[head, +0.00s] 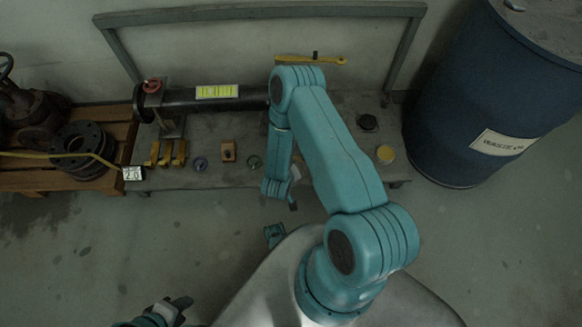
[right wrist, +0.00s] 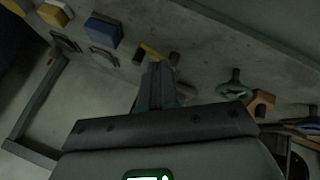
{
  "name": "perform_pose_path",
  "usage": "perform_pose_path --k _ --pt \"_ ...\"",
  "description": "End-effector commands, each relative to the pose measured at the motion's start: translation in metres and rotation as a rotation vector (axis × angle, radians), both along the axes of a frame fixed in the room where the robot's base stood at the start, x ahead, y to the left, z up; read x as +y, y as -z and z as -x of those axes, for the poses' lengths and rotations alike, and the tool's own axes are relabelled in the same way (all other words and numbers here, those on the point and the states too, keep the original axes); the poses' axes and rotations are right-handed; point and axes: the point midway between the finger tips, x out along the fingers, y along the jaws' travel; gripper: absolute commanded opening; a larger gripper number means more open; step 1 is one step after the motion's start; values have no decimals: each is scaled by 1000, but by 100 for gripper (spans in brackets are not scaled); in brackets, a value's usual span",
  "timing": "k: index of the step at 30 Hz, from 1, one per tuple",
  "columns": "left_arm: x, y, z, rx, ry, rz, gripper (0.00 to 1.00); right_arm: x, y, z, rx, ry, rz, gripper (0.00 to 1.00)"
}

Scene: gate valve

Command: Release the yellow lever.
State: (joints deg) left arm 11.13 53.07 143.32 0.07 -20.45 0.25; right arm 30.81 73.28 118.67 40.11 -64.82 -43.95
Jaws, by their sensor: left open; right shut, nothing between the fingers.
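A long yellow lever (head: 325,60) lies roughly level at the back, above the dark pipe, with a small dark stub rising behind it. My right upper arm and elbow cover part of the area below it. My right gripper (right wrist: 155,85) is shut and empty in the right wrist view. A short yellow bar (right wrist: 150,51) shows just beyond its fingertips; I cannot tell whether it is the same lever or whether the fingers touch it. My left gripper (head: 178,306) is open and empty at the bottom left, far from the lever.
A blue barrel (head: 480,100) stands right and a wooden pallet (head: 110,140) left. The front floor is clear.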

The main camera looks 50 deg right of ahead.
Motion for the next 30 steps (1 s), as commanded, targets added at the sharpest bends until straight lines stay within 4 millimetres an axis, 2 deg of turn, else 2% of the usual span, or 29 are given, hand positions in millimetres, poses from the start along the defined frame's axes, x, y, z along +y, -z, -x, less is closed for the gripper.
perform_pose_path --k 1,3,9,27,30 --pt "-1 -8 1 2 4 0 43 5 -13 2 0 -2 0 0" --pt "-2 -13 2 4 8 2 43 10 -22 6 0 -2 0 0" --pt "-4 -18 4 7 17 3 43 21 -36 13 -1 -2 0 0" --pt "-4 -18 4 7 17 3 43 26 -37 15 -1 0 0 0" --pt "-4 -18 4 7 17 3 43 28 -40 9 -10 -12 2 0"
